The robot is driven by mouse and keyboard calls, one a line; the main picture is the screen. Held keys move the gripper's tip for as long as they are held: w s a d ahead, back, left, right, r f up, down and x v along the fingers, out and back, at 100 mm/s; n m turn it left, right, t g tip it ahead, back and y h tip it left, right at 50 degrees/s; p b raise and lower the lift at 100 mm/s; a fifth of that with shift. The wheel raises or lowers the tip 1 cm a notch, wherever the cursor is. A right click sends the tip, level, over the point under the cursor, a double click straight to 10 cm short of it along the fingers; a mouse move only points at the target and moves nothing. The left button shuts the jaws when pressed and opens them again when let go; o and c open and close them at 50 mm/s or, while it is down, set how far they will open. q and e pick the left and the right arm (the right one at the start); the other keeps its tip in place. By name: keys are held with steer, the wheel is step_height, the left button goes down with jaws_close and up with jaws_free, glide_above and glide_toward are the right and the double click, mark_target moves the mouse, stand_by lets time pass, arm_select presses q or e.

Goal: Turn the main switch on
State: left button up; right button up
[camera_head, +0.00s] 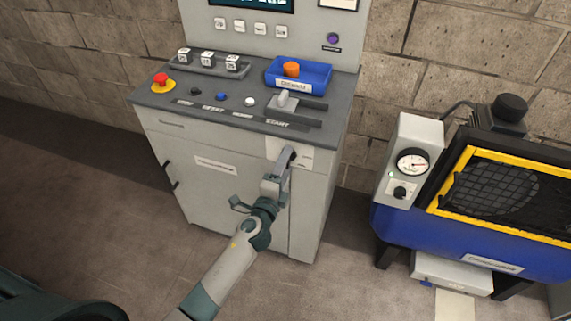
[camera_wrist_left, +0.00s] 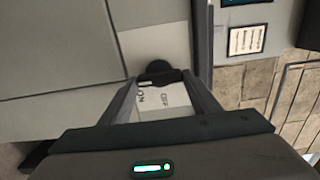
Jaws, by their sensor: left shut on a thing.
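The main switch (camera_wrist_left: 158,68) is a dark rotary knob on a pale plate on the front of the grey control cabinet (camera_head: 210,165). The plate carries lettering, with "ON" and "OFF" readable in the left wrist view. My left gripper (camera_head: 287,158) reaches the plate at the cabinet's upper right front and is shut on the knob. In the left wrist view its two fingers (camera_wrist_left: 160,82) close on either side of the knob. The fingers hide much of the knob in the head view, so its angle is hard to tell. My right gripper is not in view.
The cabinet's top carries a red emergency button (camera_head: 161,79), small buttons, a grey lever (camera_head: 286,100) and a blue tray (camera_head: 314,77) with an orange item. A blue machine (camera_head: 400,221) with a gauge stands at right. Floor lies open between them.

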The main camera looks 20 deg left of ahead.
arm_select(q)
steer(key=o, duration=1)
steer(key=shift+o, duration=0.2)
steer(key=shift+s, duration=0.1)
steer(key=s+b, duration=0.4)
steer(key=s, duration=1.3)
steer(key=shift+a, duration=0.25)
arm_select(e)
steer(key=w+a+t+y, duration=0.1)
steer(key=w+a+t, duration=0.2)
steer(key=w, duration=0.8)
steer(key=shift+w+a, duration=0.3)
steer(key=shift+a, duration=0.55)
arm_select(q)
steer(key=shift+s+f, duration=0.1)
steer(key=shift+f, duration=0.05)
